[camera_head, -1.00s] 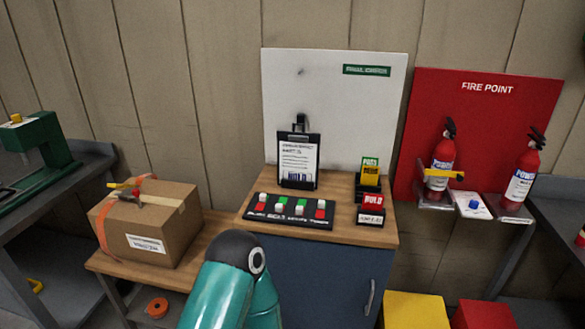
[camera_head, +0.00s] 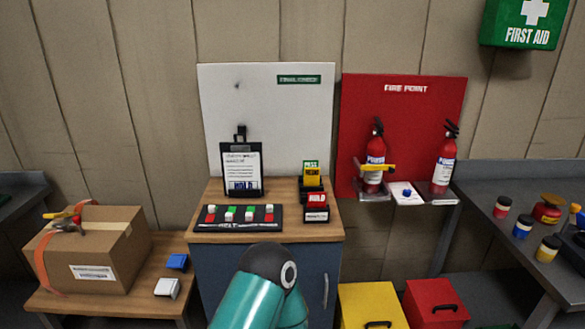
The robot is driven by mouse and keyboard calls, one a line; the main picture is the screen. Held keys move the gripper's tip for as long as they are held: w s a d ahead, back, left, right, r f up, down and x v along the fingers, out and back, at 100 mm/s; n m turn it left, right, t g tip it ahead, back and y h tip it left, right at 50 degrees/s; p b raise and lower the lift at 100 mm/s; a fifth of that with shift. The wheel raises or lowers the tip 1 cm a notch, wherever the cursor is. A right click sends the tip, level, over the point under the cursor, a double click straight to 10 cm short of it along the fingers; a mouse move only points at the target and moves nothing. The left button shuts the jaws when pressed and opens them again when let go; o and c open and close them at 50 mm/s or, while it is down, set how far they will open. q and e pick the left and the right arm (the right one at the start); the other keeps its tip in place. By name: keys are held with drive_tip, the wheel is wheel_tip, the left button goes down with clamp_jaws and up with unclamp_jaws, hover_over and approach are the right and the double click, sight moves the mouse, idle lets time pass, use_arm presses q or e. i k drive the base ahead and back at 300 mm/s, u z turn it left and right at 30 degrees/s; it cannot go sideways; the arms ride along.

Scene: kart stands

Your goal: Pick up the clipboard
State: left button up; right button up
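The clipboard (camera_head: 241,167) is dark with a white printed sheet and a clip at its top. It stands nearly upright at the back of the wooden-topped cabinet (camera_head: 207,190), in front of the white board (camera_head: 215,105). A teal and black part of my own arm shows at the bottom middle, in front of the cabinet. Neither of my grippers is in view, so their state is hidden. Nothing is seen touching the clipboard.
A strip of coloured blocks (camera_head: 237,226) lies in front of the clipboard. A card holder (camera_head: 313,190) stands to its right. A cardboard box (camera_head: 92,250) is on the left bench. Red fire extinguishers (camera_head: 374,165) hang right; yellow (camera_head: 370,303) and red (camera_head: 436,302) boxes stand below.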

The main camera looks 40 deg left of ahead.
sight(241, 163)
drive_tip(key=u, duration=0.8)
drive_tip(key=i, duration=0.15)
drive_tip(key=z, duration=2.35)
drive_tip(key=k, duration=2.9)
drive_tip(key=u, duration=1.15)
drive_tip(key=i, duration=1)
drive_tip(key=z, duration=0.15)
